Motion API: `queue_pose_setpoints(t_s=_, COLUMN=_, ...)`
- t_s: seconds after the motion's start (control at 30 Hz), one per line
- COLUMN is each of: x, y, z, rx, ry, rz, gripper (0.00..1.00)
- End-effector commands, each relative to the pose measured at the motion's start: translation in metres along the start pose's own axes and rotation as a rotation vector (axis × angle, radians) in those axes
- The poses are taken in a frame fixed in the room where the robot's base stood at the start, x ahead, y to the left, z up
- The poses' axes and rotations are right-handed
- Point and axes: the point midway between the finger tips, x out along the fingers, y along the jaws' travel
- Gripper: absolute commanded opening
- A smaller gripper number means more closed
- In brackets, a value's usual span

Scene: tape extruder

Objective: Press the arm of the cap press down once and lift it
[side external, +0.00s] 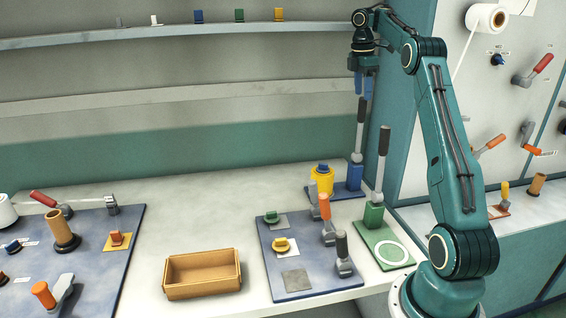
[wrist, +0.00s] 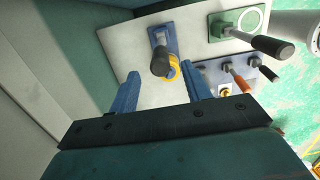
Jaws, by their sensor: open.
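A press with a blue base (side external: 355,178) and an upright lever arm stands at the back right of the table; it looks like the cap press. Its lever has a black grip (side external: 362,118) on a grey rod and points up. A yellow cylinder with a blue cap (side external: 322,180) stands beside its base on the same blue plate. My gripper (side external: 365,88) is open, with blue fingers pointing down at the top of the black grip. In the wrist view the grip (wrist: 160,62) shows end-on, between and beyond my fingertips (wrist: 160,73). I cannot tell whether they touch it.
A green press (side external: 374,216) with its own upright black-gripped lever stands close to the right. A blue board (side external: 276,262) with small levers lies in front, and an empty tan tray (side external: 202,290) to the left. A wall panel (side external: 415,165) rises behind on the right.

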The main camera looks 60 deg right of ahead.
Motion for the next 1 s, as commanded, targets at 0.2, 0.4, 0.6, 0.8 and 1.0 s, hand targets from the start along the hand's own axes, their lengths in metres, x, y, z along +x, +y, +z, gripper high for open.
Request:
queue_pose_setpoints(t_s=0.2, x=-0.015, y=-0.001, z=0.0, rx=0.002, ry=0.002, rz=0.003, gripper=0.48)
queue_pose_setpoints(t_s=0.4, x=-0.029, y=0.0, z=0.0, rx=0.001, ry=-0.001, rz=0.004, gripper=0.48)
queue_pose_setpoints(t_s=0.6, x=-0.037, y=0.0, z=0.0, rx=0.0, ry=0.002, rz=0.002, gripper=0.48)
queue_pose_setpoints(t_s=0.8, x=-0.037, y=-0.001, z=0.0, rx=0.0, ry=0.002, rz=0.001, gripper=0.48)
queue_pose_setpoints(t_s=1.0, x=-0.036, y=-0.001, z=0.0, rx=0.0, ry=0.002, rz=0.001, gripper=0.48)
